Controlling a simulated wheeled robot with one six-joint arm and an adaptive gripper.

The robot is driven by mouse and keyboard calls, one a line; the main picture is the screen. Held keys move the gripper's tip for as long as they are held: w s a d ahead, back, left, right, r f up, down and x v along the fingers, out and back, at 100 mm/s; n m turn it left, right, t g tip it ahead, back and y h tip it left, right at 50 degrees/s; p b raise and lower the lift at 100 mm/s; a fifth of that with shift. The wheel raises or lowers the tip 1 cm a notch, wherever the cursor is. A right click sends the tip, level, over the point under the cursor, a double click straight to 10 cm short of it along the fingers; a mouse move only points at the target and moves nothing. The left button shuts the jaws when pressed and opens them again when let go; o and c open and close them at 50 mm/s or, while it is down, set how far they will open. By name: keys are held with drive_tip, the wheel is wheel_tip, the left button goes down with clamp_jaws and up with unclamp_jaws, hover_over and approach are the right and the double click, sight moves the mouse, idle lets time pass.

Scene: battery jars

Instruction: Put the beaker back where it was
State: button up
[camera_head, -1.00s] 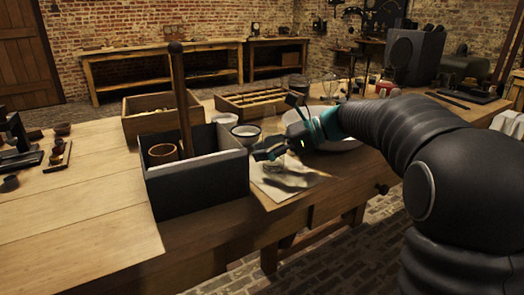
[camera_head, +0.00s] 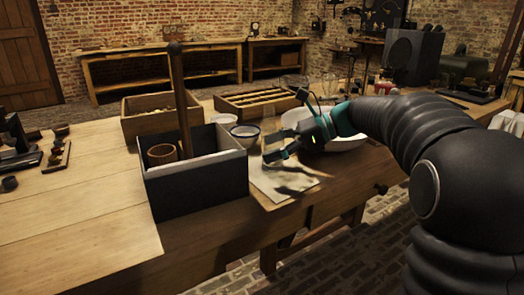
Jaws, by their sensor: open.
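My gripper (camera_head: 273,147) is open above the pale cloth (camera_head: 268,188) near the front edge of the bench, to the right of the dark box. Its dark fingers point left, and nothing can be clearly made out between them. Clear glassware (camera_head: 328,85) stands farther back, behind my gripper. I cannot tell whether one of these is the task's beaker. A shadow of my gripper falls on the cloth.
The dark open box (camera_head: 200,187) with a tall post and a brown jar (camera_head: 162,154) stands left of my gripper. A white bowl with a dark rim (camera_head: 245,134) and a large white basin (camera_head: 345,143) are close by. Wooden trays (camera_head: 150,122) sit behind. The bench's left front is clear.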

drive_tip(key=v, duration=0.9)
drive_tip(key=shift+d+p, duration=0.15)
drive_tip(key=shift+p, duration=0.15)
drive_tip(key=s, duration=0.1)
drive_tip(key=s+a+f+n+h, duration=0.1)
drive_tip(key=s, duration=0.1)
drive_tip(key=s+n+h, duration=0.1)
drive_tip(key=s, duration=0.1)
drive_tip(key=shift+s+a+f+t, duration=0.2)
drive_tip(key=shift+s+f+t, duration=0.1)
drive_tip(key=shift+f, duration=0.1)
drive_tip(key=s+d+f+n+t+h, duration=0.2)
drive_tip(key=s+d+f+n+h, duration=0.2)
drive_tip(key=s+f+n, duration=0.3)
drive_tip(key=s+d+f+n+t+h, duration=0.3)
drive_tip(key=s+d+f+n+h, duration=0.2)
drive_tip(key=s, duration=1)
wheel_tip(320, 180, down, 3)
drive_tip(key=n+h, duration=0.2)
drive_tip(key=n, duration=0.1)
drive_tip(key=shift+s+r+n, duration=0.2)
drive_tip(key=shift+r+n, duration=0.05)
drive_tip(key=shift+n, duration=0.15)
